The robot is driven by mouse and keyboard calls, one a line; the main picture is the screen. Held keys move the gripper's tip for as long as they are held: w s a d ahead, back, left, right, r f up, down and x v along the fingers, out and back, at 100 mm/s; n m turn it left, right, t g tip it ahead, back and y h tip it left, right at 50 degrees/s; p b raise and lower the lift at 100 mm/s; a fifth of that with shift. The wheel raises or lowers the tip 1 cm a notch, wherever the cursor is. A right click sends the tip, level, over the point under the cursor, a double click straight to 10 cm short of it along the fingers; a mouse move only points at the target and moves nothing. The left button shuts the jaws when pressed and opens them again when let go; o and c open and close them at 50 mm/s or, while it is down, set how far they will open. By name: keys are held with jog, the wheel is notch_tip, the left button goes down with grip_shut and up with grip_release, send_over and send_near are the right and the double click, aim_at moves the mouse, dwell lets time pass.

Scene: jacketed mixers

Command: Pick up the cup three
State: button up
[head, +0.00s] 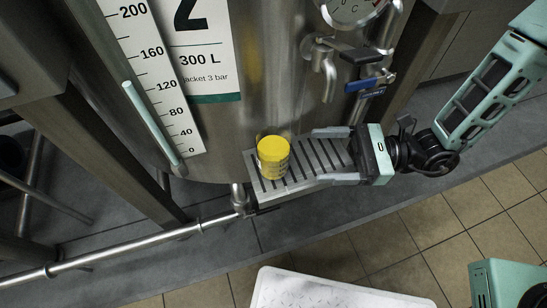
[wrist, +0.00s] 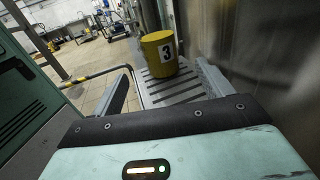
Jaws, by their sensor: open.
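The yellow cup (head: 273,158) stands upright on a slotted metal drip tray (head: 327,160) at the front of the mixer tank. In the wrist view the cup (wrist: 160,54) shows a white label with a black 3. My gripper (head: 326,155) is open, its fingers level over the tray and pointing left toward the cup. The cup is a short way beyond the fingertips, not between them. In the wrist view the fingers (wrist: 164,83) are spread apart on either side, with the cup ahead in the gap.
A steel tank (head: 262,95) with a level scale rises right behind the tray. A pipe (head: 150,242) runs low at left.

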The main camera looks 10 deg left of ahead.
aim_at(273, 155)
jog(key=b+x, duration=0.1)
jog(key=x, duration=0.4)
jog(key=b+x, duration=0.1)
jog(key=x, duration=0.5)
jog(key=shift+a+r, duration=0.25)
jog(key=c, duration=1.1)
